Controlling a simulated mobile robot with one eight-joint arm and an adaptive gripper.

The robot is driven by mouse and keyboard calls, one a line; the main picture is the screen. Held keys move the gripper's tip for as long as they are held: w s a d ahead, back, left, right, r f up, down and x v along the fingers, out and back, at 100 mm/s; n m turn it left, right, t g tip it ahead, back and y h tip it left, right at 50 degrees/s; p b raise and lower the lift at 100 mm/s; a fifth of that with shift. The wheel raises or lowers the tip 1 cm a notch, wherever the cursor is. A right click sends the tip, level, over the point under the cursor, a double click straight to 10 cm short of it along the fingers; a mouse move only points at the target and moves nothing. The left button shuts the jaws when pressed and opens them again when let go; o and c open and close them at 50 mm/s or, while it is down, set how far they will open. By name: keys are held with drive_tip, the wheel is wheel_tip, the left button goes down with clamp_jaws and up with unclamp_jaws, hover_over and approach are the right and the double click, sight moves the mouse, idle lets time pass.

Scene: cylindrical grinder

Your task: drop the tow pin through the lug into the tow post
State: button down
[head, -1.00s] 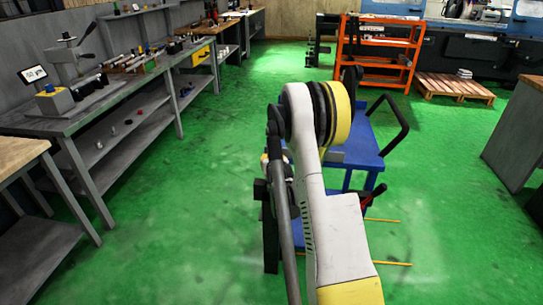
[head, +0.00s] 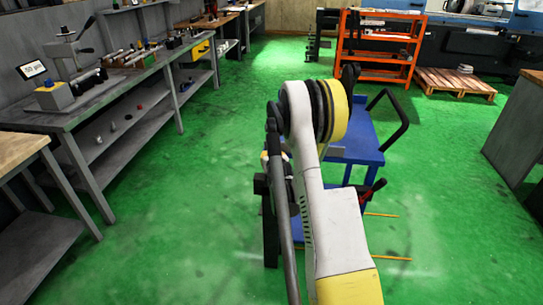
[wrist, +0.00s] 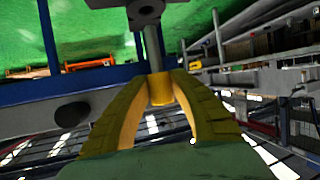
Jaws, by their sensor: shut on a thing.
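My gripper (wrist: 160,92) shows in the wrist view with its two yellow fingers closed on the tow pin (wrist: 153,48). The pin is a grey rod with a yellowish end between the fingertips. Its far end meets a dark grey block with holes (wrist: 140,9) at the top edge, perhaps the lug or post. I cannot tell whether the pin is inside it or only in front of it. In the head view my arm hides the gripper and pin. A blue cart (head: 352,148) stands behind my arm.
A grey workbench (head: 95,110) with tools runs along the left. An orange shelf (head: 378,50) and a wooden pallet (head: 455,82) stand at the back. A cabinet (head: 515,130) is at the right. Green floor is clear between the bench and the cart.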

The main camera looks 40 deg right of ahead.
drive_tip(key=shift+f, duration=3.65)
drive_tip(key=c, duration=1.2)
unclamp_jaws()
drive_tip(key=shift+o, duration=0.2)
drive_tip(key=shift+r, duration=0.1)
wheel_tip(320, 180, up, 10)
drive_tip(key=shift+f, duration=0.1)
